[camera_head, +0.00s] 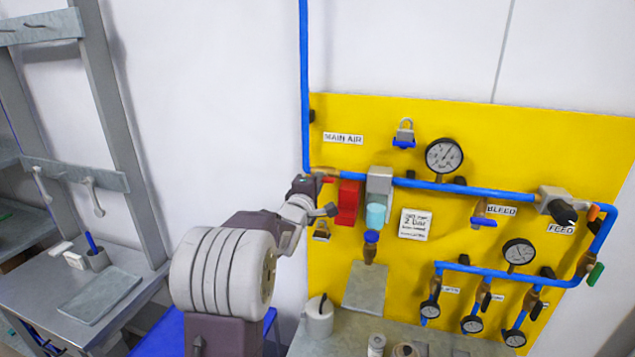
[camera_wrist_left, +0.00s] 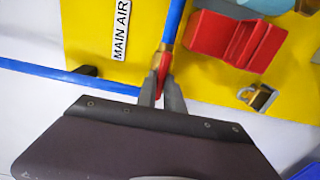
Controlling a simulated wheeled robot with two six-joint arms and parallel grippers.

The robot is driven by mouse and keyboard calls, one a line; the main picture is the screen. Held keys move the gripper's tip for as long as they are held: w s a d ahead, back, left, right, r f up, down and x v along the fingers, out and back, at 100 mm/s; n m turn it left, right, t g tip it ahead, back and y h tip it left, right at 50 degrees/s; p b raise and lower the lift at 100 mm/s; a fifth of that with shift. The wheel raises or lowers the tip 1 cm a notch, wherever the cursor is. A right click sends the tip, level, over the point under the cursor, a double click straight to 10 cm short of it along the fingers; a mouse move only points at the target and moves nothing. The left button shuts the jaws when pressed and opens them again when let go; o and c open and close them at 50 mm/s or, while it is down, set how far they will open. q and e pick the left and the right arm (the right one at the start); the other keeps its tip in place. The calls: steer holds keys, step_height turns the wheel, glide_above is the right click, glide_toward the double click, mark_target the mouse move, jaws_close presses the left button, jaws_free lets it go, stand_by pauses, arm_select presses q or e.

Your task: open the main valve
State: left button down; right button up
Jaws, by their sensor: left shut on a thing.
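The main valve's red handle (camera_wrist_left: 163,69) sits at a brass fitting (camera_wrist_left: 168,46) on the blue pipe, beside the MAIN AIR label (camera_head: 343,139). In the wrist view the handle looks roughly in line with the pipe that runs up the picture; its exact angle is hard to judge. My left gripper (camera_head: 318,191) is at the yellow panel's left edge, below the label. Its two fingers (camera_wrist_left: 162,94) are shut on the red handle, one on each side. The gripper hides part of the valve in the head view. My right gripper is not in view.
A red block (camera_head: 347,202) is close right of the gripper, with a padlock (camera_head: 322,231) below it. The yellow panel (camera_head: 590,150) also carries gauges, pipes and valves marked BLEED and FEED. A bench (camera_head: 440,340) stands below; bare wall lies left.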

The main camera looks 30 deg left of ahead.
arm_select(q)
steer(key=shift+f, duration=0.2)
steer(key=c, duration=1.6)
jaws_free()
steer(key=shift+o, duration=0.7)
steer(key=shift+r, duration=0.15)
steer(key=shift+s, duration=0.1)
steer(key=b+v, duration=0.3)
steer(key=v, duration=0.6)
steer(key=shift+d+b, duration=0.15)
steer(key=shift+b, duration=0.15)
